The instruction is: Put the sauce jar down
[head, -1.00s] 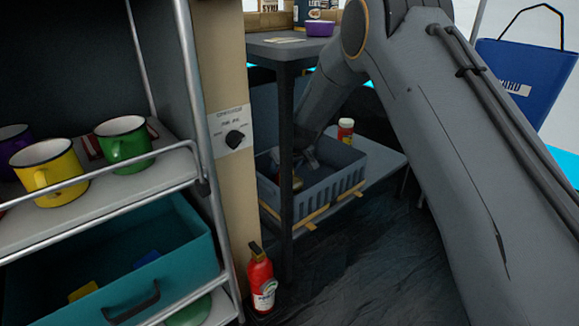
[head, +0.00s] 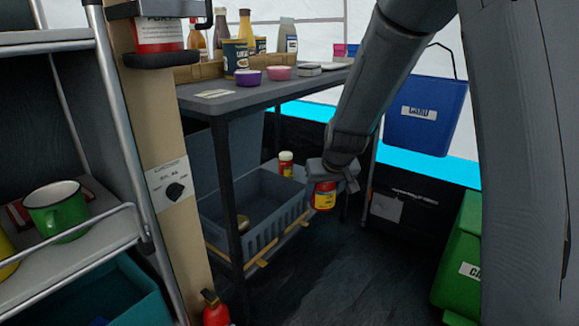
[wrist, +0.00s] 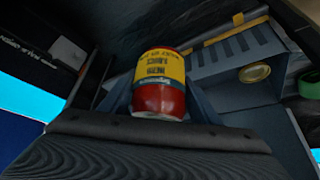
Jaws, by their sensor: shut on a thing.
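The sauce jar (head: 324,197), red with a yellow label, is held in my gripper (head: 333,180), to the right of the grey crate on the low shelf. My gripper is shut on it, and the jar hangs above the dark floor. In the wrist view the jar (wrist: 160,83) sits between the two fingers, its label text upside down.
The grey crate (head: 278,225) stands on the table's low shelf; a tin lies inside. The tabletop (head: 205,100) holds bottles, jars and bowls. A green bin (head: 460,250) is at right, a blue bin (head: 428,115) above.

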